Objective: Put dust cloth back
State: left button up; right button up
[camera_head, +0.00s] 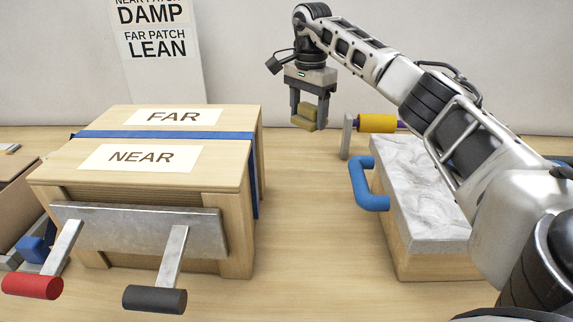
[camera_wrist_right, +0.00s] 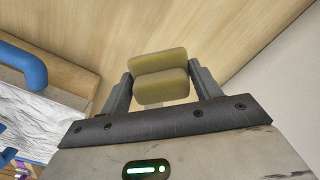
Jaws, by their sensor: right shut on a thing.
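A folded olive-yellow pad (camera_head: 306,115), which looks like the dust cloth, is between the fingers of my right gripper (camera_head: 309,112). The gripper is shut on it and holds it in the air, right of the wooden box and toward the back. In the right wrist view the pad (camera_wrist_right: 160,78) shows as two thick rounded layers between the two fingers of my right gripper (camera_wrist_right: 160,88). My left gripper is in neither view.
A wooden box (camera_head: 240,185) with FAR and NEAR labels has a blue strap and two levers, red (camera_head: 32,285) and black (camera_head: 155,299). A grey-white slab (camera_head: 425,190) with a blue handle (camera_head: 362,185) and a yellow roller (camera_head: 376,123) are at right. Bare table (camera_head: 310,220) lies between.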

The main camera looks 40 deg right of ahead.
aim_at(303, 165)
jog(key=shift+w+f+b, duration=0.15)
jog(key=shift+w+f, duration=0.05)
jog(key=shift+f, duration=0.3)
jog(key=shift+w+f+b, duration=0.15)
jog(key=shift+w+f, duration=0.05)
jog(key=shift+f, duration=0.25)
notch_tip(303, 165, down, 9)
jog(key=shift+f, duration=0.2)
jog(key=shift+f, duration=0.2)
jog(key=o, duration=1)
notch_tip(303, 165, up, 12)
jog(key=shift+r, duration=0.25)
jog(key=shift+f, duration=0.1)
